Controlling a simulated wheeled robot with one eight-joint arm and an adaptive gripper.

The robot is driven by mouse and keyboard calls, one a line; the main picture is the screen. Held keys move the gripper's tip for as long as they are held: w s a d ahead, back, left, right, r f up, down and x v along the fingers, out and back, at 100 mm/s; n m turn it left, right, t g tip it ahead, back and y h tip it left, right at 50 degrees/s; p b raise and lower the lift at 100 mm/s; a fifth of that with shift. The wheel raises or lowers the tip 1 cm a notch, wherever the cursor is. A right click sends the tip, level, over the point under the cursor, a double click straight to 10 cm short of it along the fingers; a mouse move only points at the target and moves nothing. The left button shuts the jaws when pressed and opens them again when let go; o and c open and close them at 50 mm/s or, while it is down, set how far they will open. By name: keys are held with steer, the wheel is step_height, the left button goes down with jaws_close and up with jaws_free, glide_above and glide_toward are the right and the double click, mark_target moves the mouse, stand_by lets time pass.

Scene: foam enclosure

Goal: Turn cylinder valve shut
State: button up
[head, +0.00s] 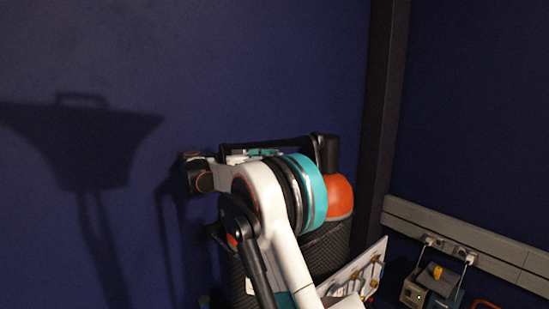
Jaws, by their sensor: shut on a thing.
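The gas cylinder has an orange shoulder (340,196) and a dark, mesh-patterned body (332,246). It stands upright in front of the blue wall, in the lower middle of the head view. My white and teal arm crosses in front of it and hides much of its top. A black upright part (327,153) stands over the orange shoulder, at the end of a dark bar; I cannot tell whether it belongs to my arm or to the cylinder. The valve is not clearly visible. My gripper's fingers do not show; the arm hides that area.
A pale panel with brass-coloured fittings (362,282) stands right of the cylinder. Small boxes (432,287) sit beyond it, below a grey wall rail with plugs (465,246). A dark corner post (382,110) rises behind. The blue wall at left is bare apart from shadows.

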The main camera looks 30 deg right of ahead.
stand_by(0.5)
steer(key=o, duration=1)
steer(key=shift+w+a, duration=0.15)
steer(key=shift+a, duration=0.05)
steer(key=shift+d, duration=0.1)
step_height(320, 180, up, 10)
